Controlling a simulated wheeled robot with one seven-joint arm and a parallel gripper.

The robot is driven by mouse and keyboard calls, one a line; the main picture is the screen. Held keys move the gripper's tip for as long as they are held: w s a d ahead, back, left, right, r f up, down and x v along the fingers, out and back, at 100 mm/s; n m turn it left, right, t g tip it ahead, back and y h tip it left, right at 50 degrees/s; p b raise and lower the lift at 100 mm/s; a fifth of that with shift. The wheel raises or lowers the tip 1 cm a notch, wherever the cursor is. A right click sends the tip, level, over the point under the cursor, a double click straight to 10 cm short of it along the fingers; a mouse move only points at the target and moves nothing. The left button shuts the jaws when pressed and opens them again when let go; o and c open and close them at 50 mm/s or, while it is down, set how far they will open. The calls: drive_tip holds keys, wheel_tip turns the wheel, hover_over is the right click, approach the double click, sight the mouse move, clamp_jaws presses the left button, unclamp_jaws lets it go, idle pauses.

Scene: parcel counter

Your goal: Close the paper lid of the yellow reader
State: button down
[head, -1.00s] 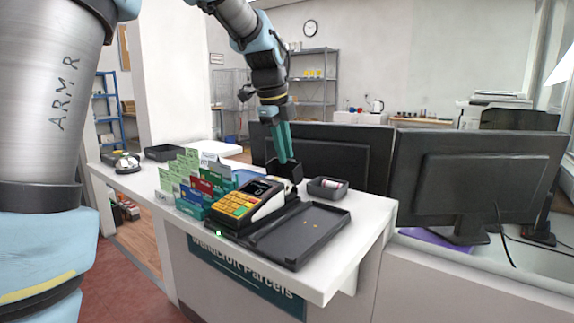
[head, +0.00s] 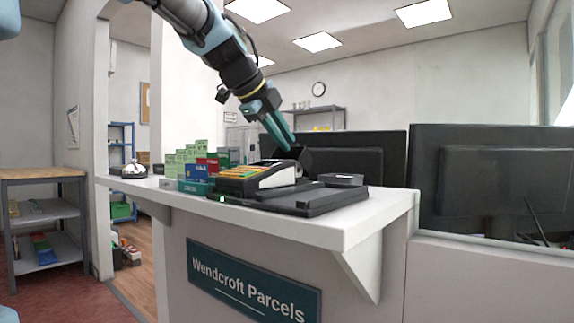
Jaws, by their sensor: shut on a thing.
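The yellow reader (head: 258,179), with a keypad of yellow and orange keys and a pale side, sits on the counter in the head view. Its dark paper lid (head: 304,157) stands raised at the reader's back end. My gripper (head: 291,146), with teal fingers, reaches down from the upper left and is shut on the paper lid at its upper edge. The exact contact is small and partly hidden. The paper bay under the lid is hidden from this low angle.
A dark tray (head: 318,200) lies at the reader's right, with a small dark box (head: 342,180) behind it. A card rack (head: 195,170) stands to the left, and a bell (head: 134,170) farther left. Monitors (head: 490,180) stand behind. The counter's front edge (head: 300,230) is close.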

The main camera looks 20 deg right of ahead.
sight(292, 154)
drive_tip(key=shift+s+a+f+t+h+b, duration=0.25)
drive_tip(key=shift+a+f+t+h+b, duration=0.45)
drive_tip(key=shift+b, duration=3.1)
drive_tip(key=shift+s+a+f+t+h+b, duration=0.4)
drive_tip(key=shift+h+b, duration=0.6)
drive_tip(key=shift+b, duration=2.75)
drive_tip(key=h+b, duration=0.1)
drive_tip(key=b, duration=0.3)
drive_tip(key=shift+a+f+b, duration=0.1)
drive_tip(key=shift+f+b, duration=0.1)
drive_tip(key=shift+b, duration=0.2)
drive_tip(key=shift+a+r+b, duration=0.1)
drive_tip(key=shift+r+b, duration=0.05)
drive_tip(key=shift+b, duration=0.65)
drive_tip(key=c, duration=0.8)
unclamp_jaws()
drive_tip(key=shift+c, duration=0.2)
drive_tip(key=shift+p, duration=0.3)
